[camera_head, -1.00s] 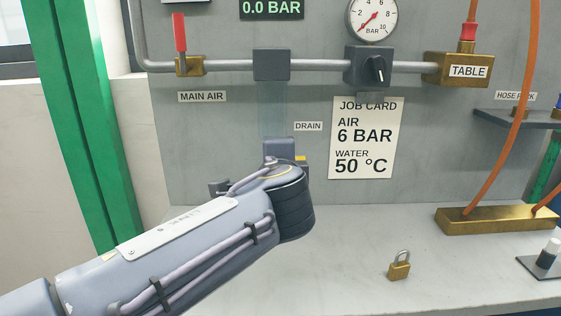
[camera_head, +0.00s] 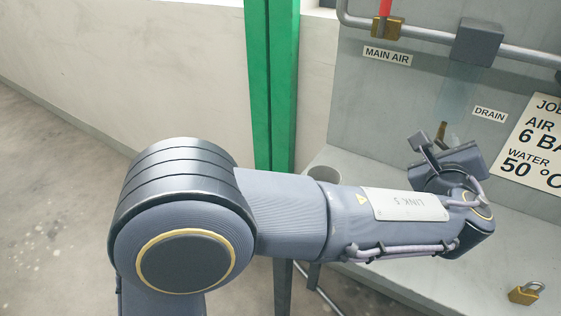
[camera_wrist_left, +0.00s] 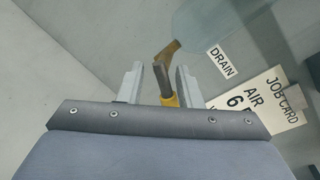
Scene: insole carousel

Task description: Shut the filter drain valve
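The filter drain valve shows in the left wrist view as a brass outlet (camera_wrist_left: 168,50) under the clear filter bowl (camera_wrist_left: 200,22), with a dark stem and a yellow-ended lever (camera_wrist_left: 170,100). My left gripper (camera_wrist_left: 159,72) is open, its two pale fingers on either side of the lever. I see gaps on both sides; contact is not visible. In the head view my left gripper (camera_head: 436,142) is at the brass outlet (camera_head: 441,131), below and left of the DRAIN label (camera_head: 490,114). The lever is hidden there by the gripper. My right gripper is not in view.
The main air valve (camera_head: 386,27) with its red handle and the filter head (camera_head: 477,42) sit on the pipe above. The job card (camera_head: 535,150) is right of the gripper. A brass padlock (camera_head: 526,293) lies on the bench. A green post (camera_head: 271,90) stands left.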

